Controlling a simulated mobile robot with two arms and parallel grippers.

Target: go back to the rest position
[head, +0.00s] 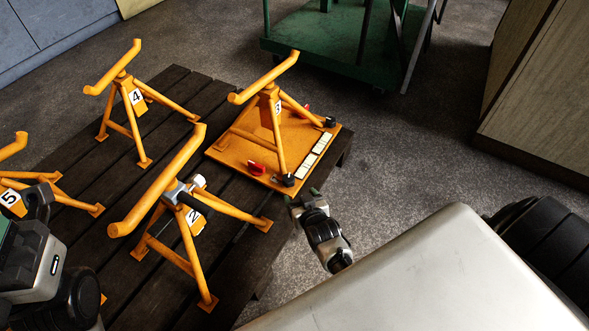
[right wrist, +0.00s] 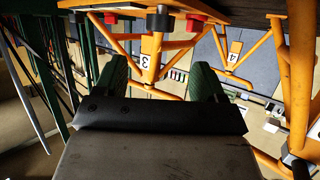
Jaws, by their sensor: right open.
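My right gripper (head: 298,203) is low beside the right corner of the orange board (head: 228,158), at the edge of the dark slatted table. In the right wrist view its two green fingers (right wrist: 158,80) are spread apart with nothing between them. Jack stand 3 (head: 271,100) stands on the board and also shows beyond the fingers in the right wrist view (right wrist: 148,55). My left gripper (head: 38,198) is at the left edge, near stand 5 (head: 12,197); its jaws are too unclear to read.
Stand 2 (head: 188,225), with a grey and black fitting (head: 178,190) at its neck, and stand 4 (head: 124,90) stand on the slatted table (head: 110,240). A green trolley (head: 335,40) is behind. A wooden cabinet (head: 540,90) is at right. Grey floor (head: 400,150) lies open between.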

